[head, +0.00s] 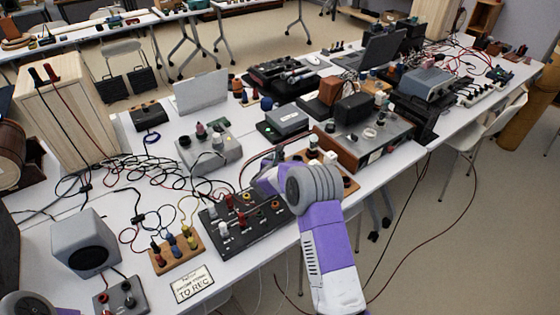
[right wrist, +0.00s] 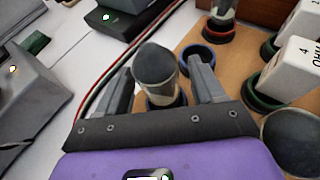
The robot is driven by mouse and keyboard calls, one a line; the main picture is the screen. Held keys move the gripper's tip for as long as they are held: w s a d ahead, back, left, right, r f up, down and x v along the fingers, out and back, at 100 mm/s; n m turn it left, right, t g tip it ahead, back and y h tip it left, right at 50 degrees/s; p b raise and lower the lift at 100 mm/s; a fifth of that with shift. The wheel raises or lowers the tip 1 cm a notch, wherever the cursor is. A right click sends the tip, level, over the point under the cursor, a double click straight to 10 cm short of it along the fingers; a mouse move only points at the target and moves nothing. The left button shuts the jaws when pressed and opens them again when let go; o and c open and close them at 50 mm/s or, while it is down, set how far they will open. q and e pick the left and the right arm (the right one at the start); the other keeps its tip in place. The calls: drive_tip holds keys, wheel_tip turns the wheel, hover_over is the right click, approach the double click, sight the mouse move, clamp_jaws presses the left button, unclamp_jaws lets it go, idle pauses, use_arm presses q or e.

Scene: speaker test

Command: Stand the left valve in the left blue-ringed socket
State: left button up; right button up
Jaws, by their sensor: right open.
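In the right wrist view a valve (right wrist: 156,68) with a dark domed top and glassy sides stands between the fingers of my right gripper (right wrist: 161,72). A blue ring (right wrist: 168,103) shows at its foot; my gripper partly hides it, so I cannot tell how deep the valve sits. My right gripper is open, with a finger on each side of the valve. Another blue-ringed socket (right wrist: 197,56) behind looks empty. A second valve (right wrist: 222,10) stands above a red ring (right wrist: 218,33). In the head view my right gripper (head: 271,166) is over the wooden board (head: 350,183), largely covering it.
White blocks (right wrist: 284,68) marked OHM stand in green-ringed sockets close to the right finger. A dark round top (right wrist: 294,141) is nearer. A black panel with terminals (head: 245,226), a grey box (head: 210,150) and loose cables surround the board.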

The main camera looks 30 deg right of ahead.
drive_tip(key=shift+r, duration=0.1)
drive_tip(key=shift+r+p, duration=0.2)
drive_tip(key=shift+p, duration=0.15)
drive_tip(key=p+v, duration=0.1)
drive_tip(key=v, duration=1.1)
drive_tip(key=shift+p, duration=0.4)
drive_tip(key=shift+r, duration=0.1)
